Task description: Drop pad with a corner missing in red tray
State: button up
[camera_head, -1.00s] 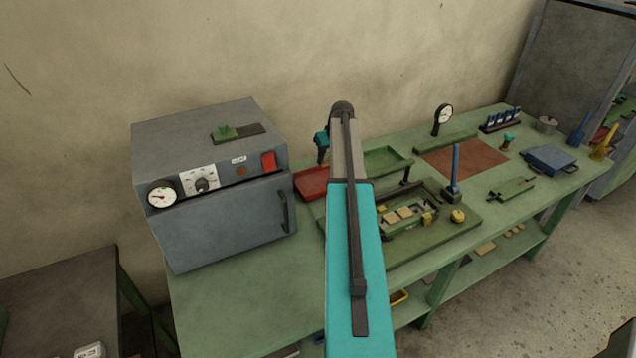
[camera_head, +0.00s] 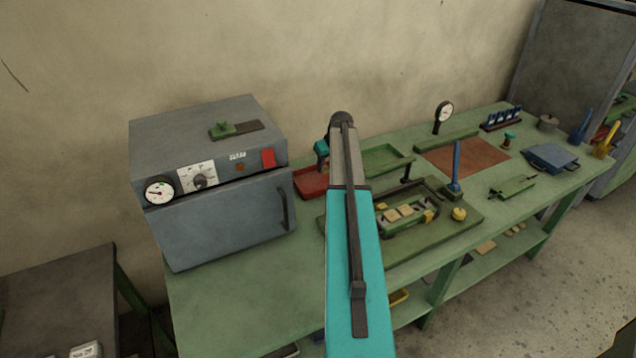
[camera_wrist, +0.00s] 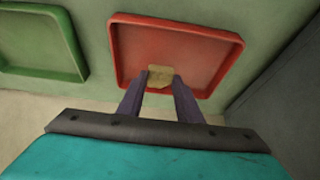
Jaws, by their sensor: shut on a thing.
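In the wrist view my gripper (camera_wrist: 160,88) is shut on a small tan pad (camera_wrist: 160,76), held between the two fingertips. The pad appears over the near part of the red tray (camera_wrist: 122,48); its height above the tray floor is hard to tell. Its edge looks uneven, but the fingers hide part of it. The rest of the red tray looks empty. In the head view the red tray (camera_head: 310,184) lies on the bench to the right of the grey oven, and my arm hides its right part.
A green tray (camera_head: 388,160) stands right of the red one. The grey oven (camera_head: 222,235) borders the left. A fixture board (camera_head: 440,232) holds more tan pads (camera_head: 405,210), with a blue-handled upright tool (camera_head: 456,165) beside them.

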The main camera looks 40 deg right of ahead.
jog(key=shift+f, duration=0.65)
jog(key=o, duration=1.1)
jog(key=shift+r, duration=0.1)
jog(key=b+v, duration=0.3)
jog(key=v, duration=1)
jog(key=shift+s+r+b, duration=0.2)
jog(key=shift+r+b, duration=0.1)
jog(key=shift+b, duration=0.1)
jog(key=shift+r, duration=0.1)
